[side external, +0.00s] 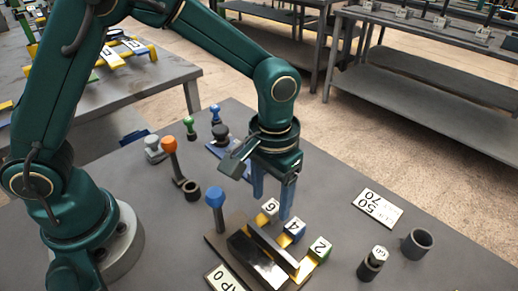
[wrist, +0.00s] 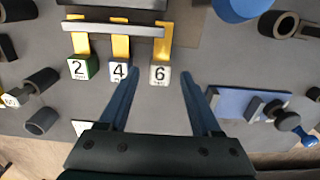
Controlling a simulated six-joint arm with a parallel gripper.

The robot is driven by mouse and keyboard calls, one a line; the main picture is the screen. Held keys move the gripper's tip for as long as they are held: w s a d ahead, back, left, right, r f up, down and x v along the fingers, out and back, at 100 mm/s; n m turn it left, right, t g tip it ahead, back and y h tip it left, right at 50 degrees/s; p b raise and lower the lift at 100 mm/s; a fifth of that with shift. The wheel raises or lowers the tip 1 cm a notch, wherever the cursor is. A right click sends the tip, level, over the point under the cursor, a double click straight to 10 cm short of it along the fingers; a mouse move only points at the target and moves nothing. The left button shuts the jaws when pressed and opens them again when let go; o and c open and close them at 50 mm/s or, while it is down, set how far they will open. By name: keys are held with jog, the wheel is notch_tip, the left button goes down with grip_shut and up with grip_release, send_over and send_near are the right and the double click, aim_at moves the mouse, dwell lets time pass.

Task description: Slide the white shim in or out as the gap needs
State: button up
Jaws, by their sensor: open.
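The white shim has a white block marked 6 (wrist: 160,76) at the end of a yellow strip, which reaches under a grey bar (wrist: 112,29). In the side view its block (side external: 270,207) is the farthest of three. The blue shim marked 4 (wrist: 119,71) and green shim marked 2 (wrist: 79,69) stand beside it, also on yellow strips. My gripper (wrist: 160,74) is open, one fingertip each side of the 6 block in the wrist view. In the side view my gripper (side external: 271,209) points down at that block. I cannot tell whether it touches.
A blue-knobbed post (side external: 215,197) rises beside the rack. A card reading GAP 0 (side external: 225,279) lies at its near side, partly cut off. A 50/70 card (side external: 377,207), a dark cup (side external: 417,244) and a weight (side external: 372,264) stand right. Several coloured knobs stand behind.

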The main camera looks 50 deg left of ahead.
aim_at(270, 206)
jog(key=shift+r, duration=1.65)
jog(key=shift+w+a+r, duration=0.15)
jog(key=shift+r, duration=0.1)
jog(key=s+a+r+n+t, duration=0.2)
jog(key=s+a+r+t, duration=0.15)
jog(key=a+r, duration=0.5)
jog(key=s+a+m+t, duration=0.2)
jog(key=s, duration=0.5)
jog(key=shift+a, duration=0.35)
